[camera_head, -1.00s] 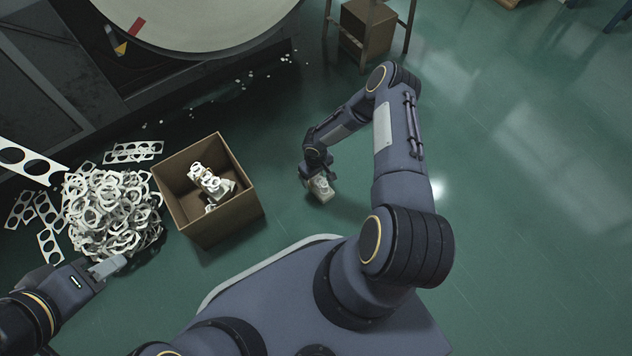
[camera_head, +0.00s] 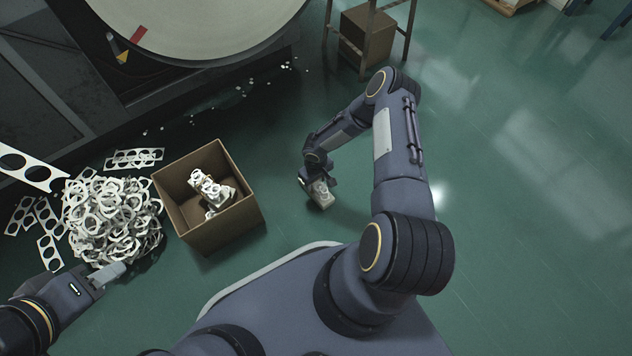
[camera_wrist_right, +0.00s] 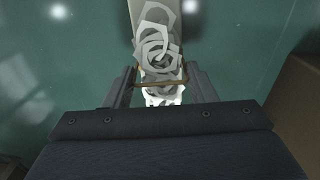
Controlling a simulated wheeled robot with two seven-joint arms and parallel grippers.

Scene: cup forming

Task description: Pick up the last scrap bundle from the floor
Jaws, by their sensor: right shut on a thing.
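A pale grey scrap bundle (camera_head: 320,194) is at my right gripper (camera_head: 312,182), to the right of the cardboard box in the head view. In the right wrist view the bundle (camera_wrist_right: 158,40) shows as stacked ring-like scraps between the two fingers of the gripper (camera_wrist_right: 159,84), which are shut on it. Whether the bundle touches the floor is hard to tell. My left gripper (camera_head: 106,276) is low at the left, by the front edge of a loose scrap pile; its fingertips look close together, but its opening is unclear.
An open cardboard box (camera_head: 244,217) holds other scrap bundles (camera_head: 212,190). A heap of loose ring scraps (camera_head: 112,215) and flat punched strips (camera_head: 134,157) lie left of it. A stand (camera_head: 368,40) with a brown box is at the back. Green floor (camera_head: 520,220) at right is clear.

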